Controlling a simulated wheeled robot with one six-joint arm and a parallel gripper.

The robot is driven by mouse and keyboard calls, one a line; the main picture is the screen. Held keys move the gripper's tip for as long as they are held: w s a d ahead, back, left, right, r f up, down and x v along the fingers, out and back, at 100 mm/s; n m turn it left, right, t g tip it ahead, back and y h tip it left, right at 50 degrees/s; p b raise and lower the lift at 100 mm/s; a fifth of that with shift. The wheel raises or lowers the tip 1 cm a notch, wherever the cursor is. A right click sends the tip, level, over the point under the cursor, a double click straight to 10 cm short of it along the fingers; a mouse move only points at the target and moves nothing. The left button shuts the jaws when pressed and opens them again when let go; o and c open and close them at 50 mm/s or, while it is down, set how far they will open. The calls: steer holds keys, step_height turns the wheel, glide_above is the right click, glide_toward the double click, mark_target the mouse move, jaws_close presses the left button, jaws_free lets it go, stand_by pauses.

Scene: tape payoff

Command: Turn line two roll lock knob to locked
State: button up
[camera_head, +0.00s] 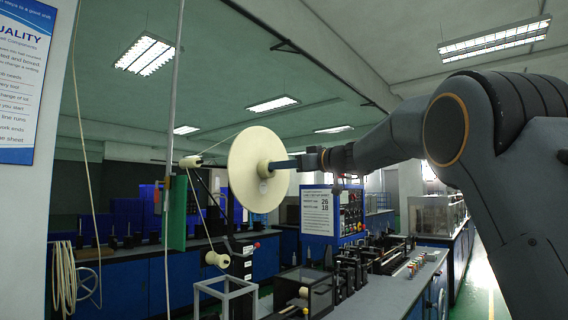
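I cannot tell whether the bar is part of the roll's spindle, a knob or part of my gripper. My gripper (302,160) is at the bar's right end, level with the hub. Its fingers are too small and dark to tell if they are open or shut. No lock knob is clearly recognisable.
Cream guide rollers (190,161) and a thin arm stand left of the roll. A vertical pole (173,110) and a green plate (177,212) are further left. A blue control panel (352,212) and a bench with black fixtures lie below and right of the roll.

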jaws_close()
steer(key=shift+f+b, duration=0.1)
steer(key=shift+b, duration=0.4)
steer(key=m+b, duration=0.7)
steer(key=m, duration=1)
steer(key=shift+m, duration=0.3)
stand_by(0.4)
